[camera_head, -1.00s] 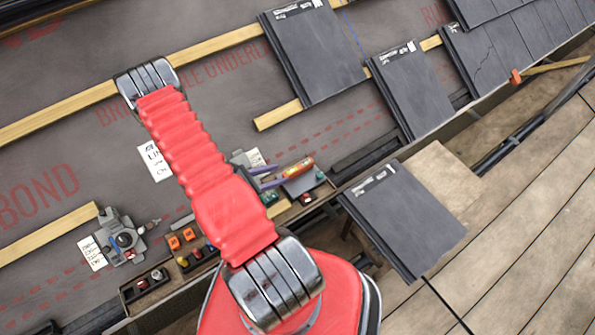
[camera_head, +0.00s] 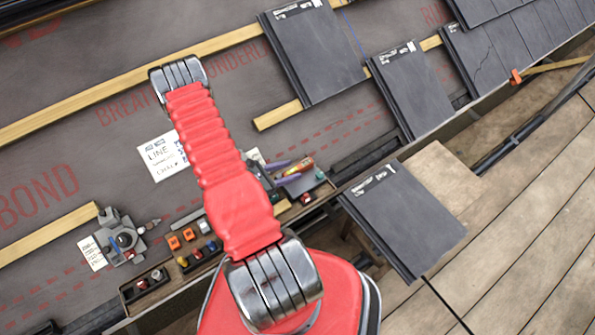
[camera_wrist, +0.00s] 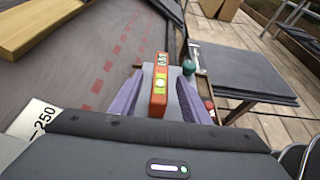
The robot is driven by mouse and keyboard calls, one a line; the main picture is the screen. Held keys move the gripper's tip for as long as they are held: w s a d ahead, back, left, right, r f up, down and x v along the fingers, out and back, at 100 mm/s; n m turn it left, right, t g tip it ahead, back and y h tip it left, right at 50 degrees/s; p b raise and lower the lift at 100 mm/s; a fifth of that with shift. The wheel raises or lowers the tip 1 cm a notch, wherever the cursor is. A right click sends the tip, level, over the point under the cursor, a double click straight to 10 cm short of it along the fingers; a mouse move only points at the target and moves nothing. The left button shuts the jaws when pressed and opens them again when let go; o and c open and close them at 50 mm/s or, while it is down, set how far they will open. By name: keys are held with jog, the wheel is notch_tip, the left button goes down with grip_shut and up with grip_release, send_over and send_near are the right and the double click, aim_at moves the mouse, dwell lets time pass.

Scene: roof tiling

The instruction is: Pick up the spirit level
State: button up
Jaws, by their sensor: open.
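The spirit level (camera_wrist: 160,88) is a short orange-red bar with green and yellow vials. In the wrist view it lies lengthwise between the two purple fingers of my gripper (camera_wrist: 157,98), which is open. One finger is on each side of it; I cannot tell whether either touches. In the head view the level (camera_head: 302,166) shows as a small orange piece on a grey tray beside the purple fingers (camera_head: 284,173). Part of my gripper is hidden behind my red arm there.
A dark slate tile (camera_head: 405,215) lies on a wooden board right of the tray. Coloured blocks (camera_head: 190,237) and a grey tool (camera_head: 122,240) lie to the left. A green-topped item (camera_wrist: 188,67) stands close right of the level. Battens (camera_head: 70,110) cross the underlay.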

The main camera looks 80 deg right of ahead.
aim_at(294, 169)
jog(key=shift+x, duration=2.25)
jog(key=shift+c, duration=0.2)
grip_shut()
